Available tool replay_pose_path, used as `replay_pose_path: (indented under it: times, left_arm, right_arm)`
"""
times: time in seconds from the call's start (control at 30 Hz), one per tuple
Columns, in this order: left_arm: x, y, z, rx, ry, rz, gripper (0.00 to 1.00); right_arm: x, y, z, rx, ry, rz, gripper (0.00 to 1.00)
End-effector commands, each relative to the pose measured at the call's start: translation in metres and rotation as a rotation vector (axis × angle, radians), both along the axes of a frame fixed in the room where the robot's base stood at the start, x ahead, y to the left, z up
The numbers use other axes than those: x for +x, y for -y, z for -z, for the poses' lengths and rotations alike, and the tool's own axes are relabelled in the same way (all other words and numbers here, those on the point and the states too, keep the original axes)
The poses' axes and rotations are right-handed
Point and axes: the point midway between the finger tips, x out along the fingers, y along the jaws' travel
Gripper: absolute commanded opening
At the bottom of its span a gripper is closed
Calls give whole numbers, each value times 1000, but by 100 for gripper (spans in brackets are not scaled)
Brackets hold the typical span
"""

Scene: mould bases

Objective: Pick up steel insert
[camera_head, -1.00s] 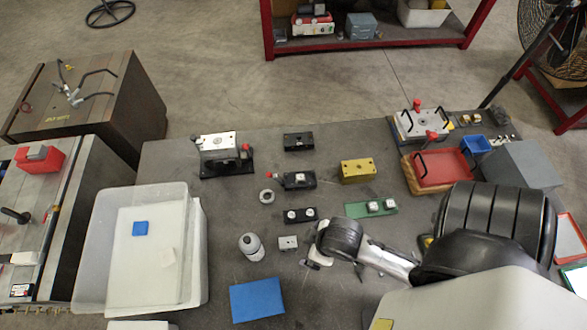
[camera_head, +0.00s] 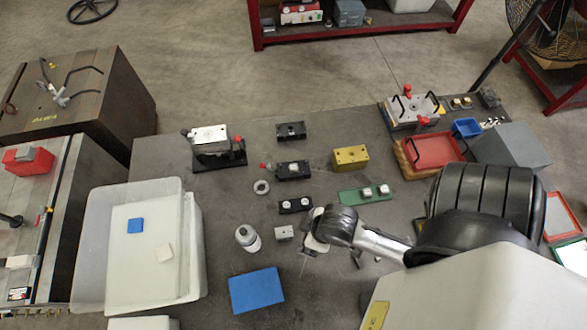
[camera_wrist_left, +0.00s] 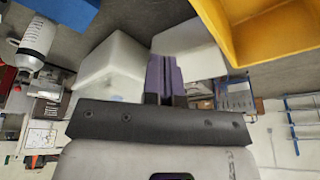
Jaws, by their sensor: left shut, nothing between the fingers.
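Pairs of small pale blocks sit on a black base (camera_head: 296,205) and on a green base (camera_head: 364,194); I cannot tell which piece is the steel insert. My right gripper (camera_head: 314,242) hangs just right of the grey block, seemingly apart from it; its fingers are too small to read. In the left wrist view, my left gripper (camera_wrist_left: 162,72) has its purple fingers together and empty, away from the table parts. The left arm is not in the head view.
A translucent white bin (camera_head: 196,255) stands at the left, and a blue block (camera_head: 256,290) lies at the front. A yellow block (camera_head: 350,157) and a red tray (camera_head: 435,151) lie farther right. A yellow bin (camera_wrist_left: 270,35) is near the left gripper.

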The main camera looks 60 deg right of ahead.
Motion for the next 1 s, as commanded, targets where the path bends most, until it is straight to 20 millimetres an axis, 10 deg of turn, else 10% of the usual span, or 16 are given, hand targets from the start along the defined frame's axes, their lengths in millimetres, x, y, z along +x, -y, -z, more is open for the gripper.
replay_pose_path:
  times: [0.83, 1.0]
  left_arm:
    - [0, 4, 0, -12, 0, -9, 69]
    - [0, 3, 0, -11, 0, -7, 70]
  right_arm:
    - [0, 1, 0, -4, 1, -3, 100]
    - [0, 2, 0, -7, 1, -4, 100]
